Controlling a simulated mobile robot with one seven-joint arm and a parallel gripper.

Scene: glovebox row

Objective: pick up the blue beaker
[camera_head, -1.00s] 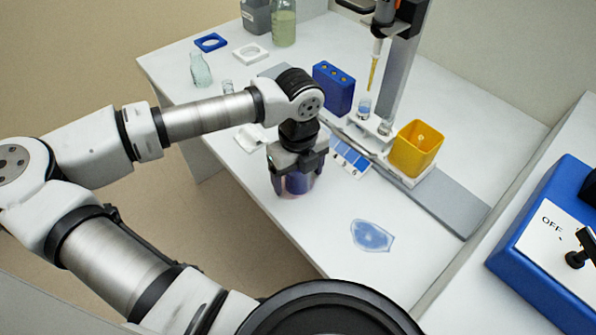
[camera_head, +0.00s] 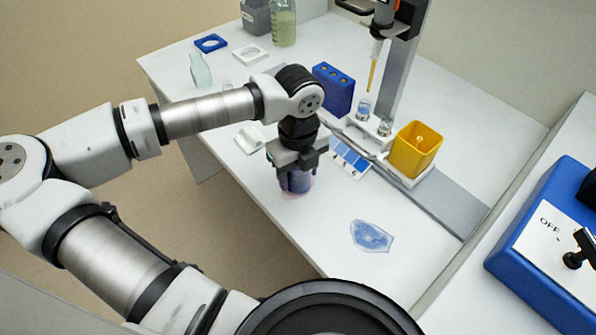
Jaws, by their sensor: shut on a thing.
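The blue beaker (camera_head: 295,182) stands near the front left edge of the white table, under my gripper (camera_head: 297,172). It looks dark blue-violet and is partly hidden by the gripper's fingers and body. My gripper points down from the wrist and is shut on the beaker. A faint pinkish patch shows on the table around the beaker's base. I cannot tell whether the base touches the table.
A blue rack (camera_head: 333,88) and a yellow box (camera_head: 414,149) stand behind and to the right, beside a pipette stand (camera_head: 402,60). A blue puddle-like patch (camera_head: 371,236) lies on the table at front right. A clear bottle (camera_head: 200,71) stands at back left.

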